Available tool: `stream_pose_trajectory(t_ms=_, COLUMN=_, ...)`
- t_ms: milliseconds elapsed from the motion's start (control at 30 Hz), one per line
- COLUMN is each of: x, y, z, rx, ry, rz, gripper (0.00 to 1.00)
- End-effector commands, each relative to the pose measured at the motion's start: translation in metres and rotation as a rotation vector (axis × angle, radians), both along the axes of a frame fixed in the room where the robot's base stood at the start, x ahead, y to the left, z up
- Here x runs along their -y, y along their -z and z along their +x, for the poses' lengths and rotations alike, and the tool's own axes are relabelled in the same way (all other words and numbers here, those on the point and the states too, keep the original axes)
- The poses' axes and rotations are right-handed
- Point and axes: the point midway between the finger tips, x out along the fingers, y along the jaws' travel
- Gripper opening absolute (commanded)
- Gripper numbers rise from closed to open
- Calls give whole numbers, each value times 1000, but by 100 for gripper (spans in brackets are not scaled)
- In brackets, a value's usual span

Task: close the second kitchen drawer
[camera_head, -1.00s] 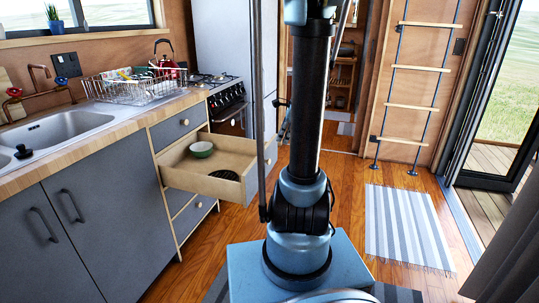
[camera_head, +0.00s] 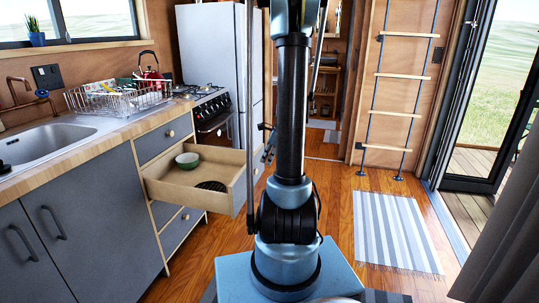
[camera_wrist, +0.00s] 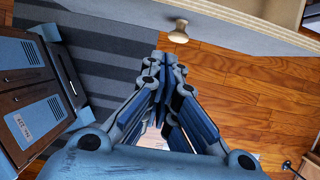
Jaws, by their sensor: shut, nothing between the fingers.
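The second kitchen drawer (camera_head: 212,199) is pulled out from the grey cabinet below the counter, in the camera_head view. Its wooden box holds a green bowl (camera_head: 187,160) and a dark round item (camera_head: 211,186). In the camera_wrist view, its grey front with a round wooden knob (camera_wrist: 178,31) runs across the top. My gripper (camera_wrist: 165,65) is shut and empty, with its fingertips pointing toward the drawer front, just below the knob in the picture. I cannot tell whether they touch it. In the camera_head view my arm hides most of the gripper.
The drawers above (camera_head: 164,137) and below (camera_head: 181,230) look shut. The stove (camera_head: 212,110) stands beyond the open drawer.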

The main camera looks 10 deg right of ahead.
Motion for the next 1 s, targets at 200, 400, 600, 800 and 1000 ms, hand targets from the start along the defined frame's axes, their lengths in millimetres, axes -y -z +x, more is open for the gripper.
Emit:
stream_pose_trajectory(t_ms=200, x=-9, y=26, z=6, rx=1, ry=-2, rz=0, gripper=0)
stream_pose_trajectory(t_ms=400, x=-30, y=26, z=17, rx=0, ry=-3, rz=0, gripper=0)
stream_pose_trajectory(t_ms=600, x=-42, y=26, z=24, rx=1, ry=-2, rz=0, gripper=0)
stream_pose_trajectory(t_ms=800, x=-44, y=26, z=25, rx=0, ry=0, rz=0, gripper=0)
stream_pose_trajectory(t_ms=1000, x=-44, y=26, z=25, rx=0, ry=0, rz=0, gripper=0)
